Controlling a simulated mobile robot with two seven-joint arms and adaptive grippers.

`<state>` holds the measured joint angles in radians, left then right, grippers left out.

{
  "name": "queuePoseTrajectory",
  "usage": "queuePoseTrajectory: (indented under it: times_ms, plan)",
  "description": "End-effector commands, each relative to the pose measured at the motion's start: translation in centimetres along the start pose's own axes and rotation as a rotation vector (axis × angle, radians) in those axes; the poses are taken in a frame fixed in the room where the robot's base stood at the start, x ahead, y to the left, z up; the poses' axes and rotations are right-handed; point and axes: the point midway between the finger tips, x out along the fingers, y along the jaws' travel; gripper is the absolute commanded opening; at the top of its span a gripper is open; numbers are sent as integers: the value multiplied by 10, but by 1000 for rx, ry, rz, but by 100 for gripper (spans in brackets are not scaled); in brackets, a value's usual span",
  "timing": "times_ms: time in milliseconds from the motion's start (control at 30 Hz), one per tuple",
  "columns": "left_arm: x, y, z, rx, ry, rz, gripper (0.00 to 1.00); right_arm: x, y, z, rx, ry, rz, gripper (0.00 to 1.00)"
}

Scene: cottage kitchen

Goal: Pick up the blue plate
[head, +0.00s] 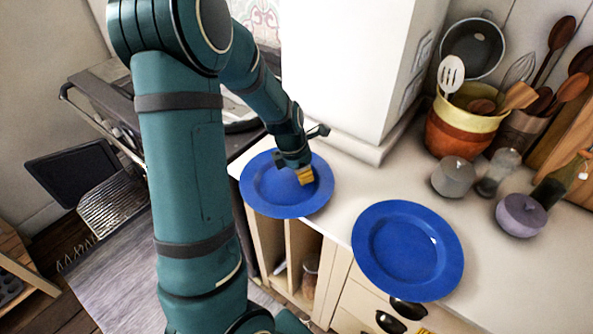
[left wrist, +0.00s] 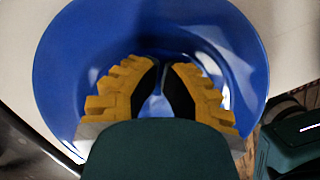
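Two blue plates lie on the white counter. The left blue plate (head: 262,198) is under my left gripper (head: 306,176), whose yellow fingertips are over its right part. In the left wrist view this blue plate (left wrist: 62,62) fills most of the picture behind the left gripper (left wrist: 161,75). Its two fingers are close together with nothing visible between them. I cannot tell whether the tips touch the plate. The other blue plate (head: 407,250) lies to the right, near the front edge, with nothing on it. Only a yellow sliver of my right gripper (head: 425,331) shows at the bottom edge.
A yellow and orange bowl stack (head: 462,126) with wooden utensils stands at the back right. A grey jar (head: 454,177), a glass shaker (head: 497,172) and a purple jar (head: 521,215) stand before it. A white column (head: 345,65) rises behind the left plate.

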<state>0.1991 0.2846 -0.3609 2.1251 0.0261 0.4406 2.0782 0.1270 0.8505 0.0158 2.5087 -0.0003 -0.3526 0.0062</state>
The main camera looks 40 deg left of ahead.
Motion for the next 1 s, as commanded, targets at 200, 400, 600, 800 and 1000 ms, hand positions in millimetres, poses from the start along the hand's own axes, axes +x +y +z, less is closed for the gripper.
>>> queuePoseTrajectory:
  times_ms: [200,400,600,800,1000]
  plan:
    - [0,-4,3,-4,0,1,0,1,0,1,0,-2,0,73]
    - [0,-4,3,-4,0,1,0,1,0,1,1,-2,0,73]
    - [0,-4,7,-3,1,0,0,-3,-1,0,1,0,1,73]
    - [3,-4,23,-2,2,0,0,-17,-6,-6,5,12,2,73]
    - [6,-4,26,-4,0,1,0,-16,-6,-7,6,16,2,73]
